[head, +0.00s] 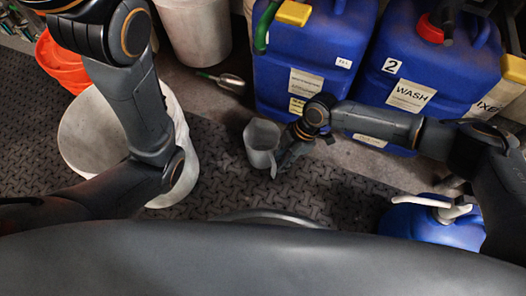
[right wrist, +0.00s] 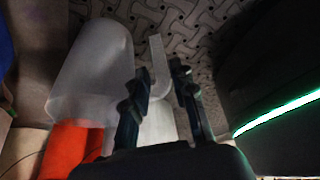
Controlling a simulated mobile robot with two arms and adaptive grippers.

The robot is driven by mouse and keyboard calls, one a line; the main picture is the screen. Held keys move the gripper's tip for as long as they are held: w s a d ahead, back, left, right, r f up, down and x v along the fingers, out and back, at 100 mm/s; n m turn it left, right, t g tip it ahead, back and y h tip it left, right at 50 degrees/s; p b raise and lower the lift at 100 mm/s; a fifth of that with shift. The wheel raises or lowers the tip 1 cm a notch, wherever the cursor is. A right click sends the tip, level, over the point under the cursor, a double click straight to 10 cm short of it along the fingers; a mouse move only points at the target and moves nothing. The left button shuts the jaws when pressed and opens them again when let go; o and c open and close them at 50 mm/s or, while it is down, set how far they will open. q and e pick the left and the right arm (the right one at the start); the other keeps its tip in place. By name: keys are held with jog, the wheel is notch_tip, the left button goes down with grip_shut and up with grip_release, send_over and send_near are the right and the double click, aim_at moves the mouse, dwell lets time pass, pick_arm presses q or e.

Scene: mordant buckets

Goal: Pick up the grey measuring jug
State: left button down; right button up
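The grey measuring jug (head: 261,142) stands on the dark patterned mat, with its handle on the near right side. My right gripper (head: 284,158) is beside the jug, on its handle side. In the right wrist view the jug (right wrist: 93,70) is the pale, see-through cylinder at left. Its strap-like handle (right wrist: 157,62) shows at the gap between the two fingers of my right gripper (right wrist: 160,78). The fingers are apart, and I see no clear contact with the handle. My left arm crosses the left of the head view, but its gripper is out of view.
Blue canisters (head: 308,60) with labels stand behind and right of the jug. A large white bucket (head: 85,135) is at left, with an orange bucket (head: 60,62) behind it. Another white bucket (head: 197,30) is at the back. A small blue container (head: 425,224) stands at front right.

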aim_at(274, 169)
jog(key=b+x, duration=0.3)
jog(key=x, duration=0.3)
jog(key=shift+b, duration=0.35)
jog(key=shift+r, duration=0.1)
grip_shut()
